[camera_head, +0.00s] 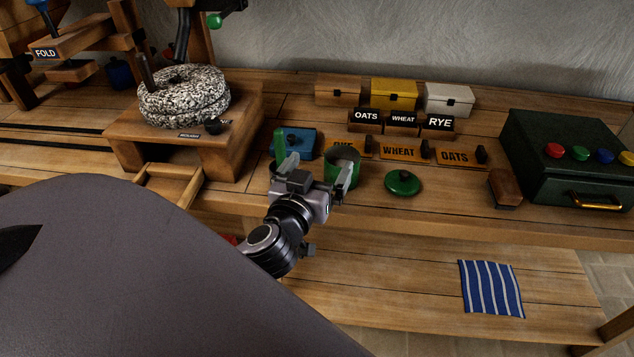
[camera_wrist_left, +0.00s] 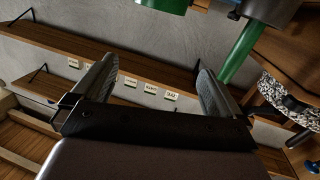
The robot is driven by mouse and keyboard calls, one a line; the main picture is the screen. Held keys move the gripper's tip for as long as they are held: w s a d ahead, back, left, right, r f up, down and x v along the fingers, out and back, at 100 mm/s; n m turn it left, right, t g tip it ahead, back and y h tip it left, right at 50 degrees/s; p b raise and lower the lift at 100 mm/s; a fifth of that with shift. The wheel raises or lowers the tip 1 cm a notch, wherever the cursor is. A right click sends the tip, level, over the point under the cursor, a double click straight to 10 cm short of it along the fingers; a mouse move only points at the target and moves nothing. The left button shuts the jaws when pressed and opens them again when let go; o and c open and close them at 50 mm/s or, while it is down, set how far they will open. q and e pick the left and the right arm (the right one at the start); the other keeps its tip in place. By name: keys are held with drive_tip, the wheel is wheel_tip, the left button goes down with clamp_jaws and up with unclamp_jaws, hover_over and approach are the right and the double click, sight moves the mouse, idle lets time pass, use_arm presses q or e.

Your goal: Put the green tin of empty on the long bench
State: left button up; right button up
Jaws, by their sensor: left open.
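A green tin (camera_head: 331,168) stands upright and open-topped on the long wooden bench (camera_head: 300,212), near its front edge. A round green lid (camera_head: 403,183) with a knob lies on the bench to its right. My left gripper (camera_head: 319,169) is open, and its right finger covers part of the tin in the head view. In the left wrist view the gripper (camera_wrist_left: 156,88) shows only wall and shelves between its fingers, nothing held. A green shape is cut off at that view's top; I cannot tell whether it is the tin. My right gripper is not in view.
A millstone (camera_head: 183,97) on a wooden stand is at the left. Small boxes and grain labels line the back. A brush (camera_head: 505,188) and a dark green case (camera_head: 570,165) are at the right. A striped cloth (camera_head: 491,288) lies on a lower wooden surface.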

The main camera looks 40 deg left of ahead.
use_arm(q)
drive_tip(key=s+d+f+m+t+h, duration=0.1)
drive_tip(key=s+d+f+m+h, duration=0.4)
drive_tip(key=d+f+m+h, duration=0.45)
drive_tip(key=s+d+f+n+g+y, duration=0.1)
drive_tip(key=s+f+g, duration=0.2)
drive_tip(key=s+f, duration=0.2)
drive_tip(key=s+d+f+n+g, duration=0.1)
drive_tip(key=s+f+g, duration=0.3)
drive_tip(key=f, duration=0.5)
drive_tip(key=shift+s+y, duration=0.35)
drive_tip(key=shift+r+n, duration=0.1)
drive_tip(key=shift+n, duration=0.15)
